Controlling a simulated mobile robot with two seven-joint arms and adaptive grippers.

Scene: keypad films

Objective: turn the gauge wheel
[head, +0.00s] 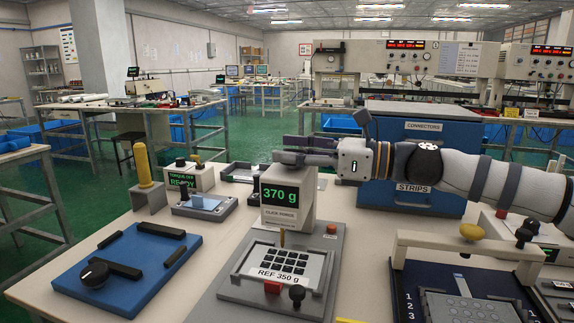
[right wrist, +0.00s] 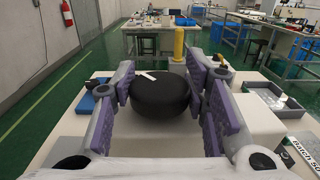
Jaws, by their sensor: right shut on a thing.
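The gauge (head: 287,205) is a pale box on a grey fixture, and its green display reads 370 g. The gauge wheel, a black round knob (right wrist: 160,100) with a white mark on top, shows in the right wrist view between two purple finger pads. In the head view the wheel is mostly hidden behind the fingers. My right gripper (head: 306,150) reaches in from the right over the top of the gauge box and is shut on the wheel, one pad on each side. My left gripper is in neither view.
Below the gauge is a keypad film (head: 277,262) labelled REF 350 g. A blue plate (head: 125,268) with a black knob lies at left. A yellow-handled tool (head: 144,168) stands behind it. A white-framed press (head: 470,245) and blue cabinet (head: 412,150) are at right.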

